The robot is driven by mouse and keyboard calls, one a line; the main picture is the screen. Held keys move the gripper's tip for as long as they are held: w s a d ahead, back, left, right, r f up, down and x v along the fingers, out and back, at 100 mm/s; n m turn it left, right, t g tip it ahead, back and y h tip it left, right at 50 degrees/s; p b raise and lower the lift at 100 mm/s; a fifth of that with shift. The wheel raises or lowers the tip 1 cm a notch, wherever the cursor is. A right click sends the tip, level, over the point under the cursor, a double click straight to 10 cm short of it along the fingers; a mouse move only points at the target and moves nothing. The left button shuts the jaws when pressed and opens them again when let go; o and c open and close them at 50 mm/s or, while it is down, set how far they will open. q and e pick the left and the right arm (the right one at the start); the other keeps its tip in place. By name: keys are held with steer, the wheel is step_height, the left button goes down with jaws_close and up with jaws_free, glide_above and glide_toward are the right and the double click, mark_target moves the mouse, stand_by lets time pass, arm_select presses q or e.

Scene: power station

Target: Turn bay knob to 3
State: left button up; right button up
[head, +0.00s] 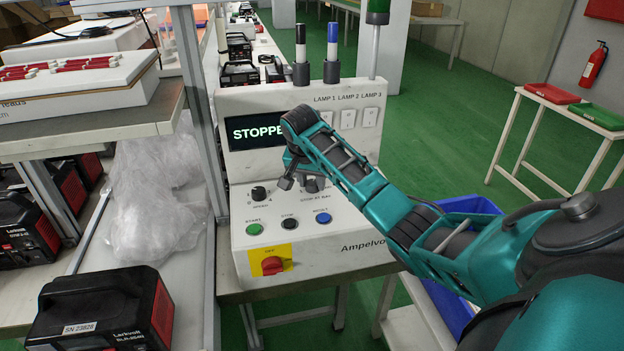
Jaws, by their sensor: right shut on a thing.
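The white control panel (355,215) stands on the bench, with a sloped front face. The dark bay knob (312,186) sits above the label "STOP AT BAY", largely covered by my right gripper and wrist. My right gripper (300,181) reaches in from the right and is shut on the bay knob. The knob's pointer and most of its scale are hidden, so its setting cannot be read. The display (253,131) reads "STOPPE", with its end behind my wrist. My left gripper is not in view.
The speed knob (259,194) is just left of my gripper. Below are the green start button (254,229), black stop button (289,224), blue reset button (322,217) and red off switch (272,265). A grey post (199,110) stands close left of the panel.

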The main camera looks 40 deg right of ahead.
stand_by(0.3)
steer(key=o, duration=1)
steer(key=v, duration=1.3)
steer(key=shift+s+f, duration=0.1)
steer(key=shift+s, duration=0.05)
